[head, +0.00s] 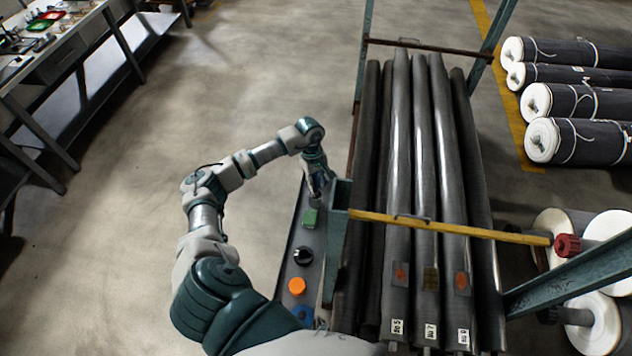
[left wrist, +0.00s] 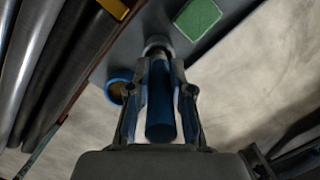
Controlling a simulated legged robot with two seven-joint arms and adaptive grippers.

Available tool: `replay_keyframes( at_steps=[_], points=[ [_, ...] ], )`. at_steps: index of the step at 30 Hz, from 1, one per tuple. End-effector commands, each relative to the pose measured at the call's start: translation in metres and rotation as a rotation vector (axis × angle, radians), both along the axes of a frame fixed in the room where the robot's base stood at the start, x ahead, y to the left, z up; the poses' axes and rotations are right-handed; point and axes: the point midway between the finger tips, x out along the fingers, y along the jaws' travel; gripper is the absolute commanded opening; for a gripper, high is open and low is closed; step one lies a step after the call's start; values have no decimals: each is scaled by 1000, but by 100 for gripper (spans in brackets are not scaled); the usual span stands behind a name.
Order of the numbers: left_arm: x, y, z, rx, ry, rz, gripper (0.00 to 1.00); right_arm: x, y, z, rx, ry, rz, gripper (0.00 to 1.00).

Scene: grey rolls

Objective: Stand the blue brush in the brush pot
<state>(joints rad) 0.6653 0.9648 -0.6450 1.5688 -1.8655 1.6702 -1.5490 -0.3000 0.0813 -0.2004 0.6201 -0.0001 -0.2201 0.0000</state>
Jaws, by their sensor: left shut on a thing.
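My left gripper (head: 319,190) is over the far end of the narrow grey shelf. In the left wrist view its fingers (left wrist: 160,95) are shut on the blue brush (left wrist: 160,115), a thick blue cylinder. The far end of the brush meets a pale round rim (left wrist: 157,42); I cannot tell whether this is the brush pot or part of the brush, nor whether the brush is inside it. In the head view the brush is hidden by the gripper. My right gripper is out of view.
On the shelf (head: 285,262) are a green block (head: 310,218), a black round thing (head: 302,256), an orange one (head: 297,286) and a blue one (head: 303,314). A blue-rimmed round thing (left wrist: 117,86) lies beside the fingers. Grey rolls (head: 400,190) and a yellow bar (head: 450,228) stand right.

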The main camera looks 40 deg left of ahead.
Motion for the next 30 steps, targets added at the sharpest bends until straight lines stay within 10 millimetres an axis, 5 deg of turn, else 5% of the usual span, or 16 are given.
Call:
replay_keyframes(
  at_steps=[30],
  points=[
    [0, 0, -32, 0, 1, 0, 0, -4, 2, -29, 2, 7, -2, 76]
  ],
)
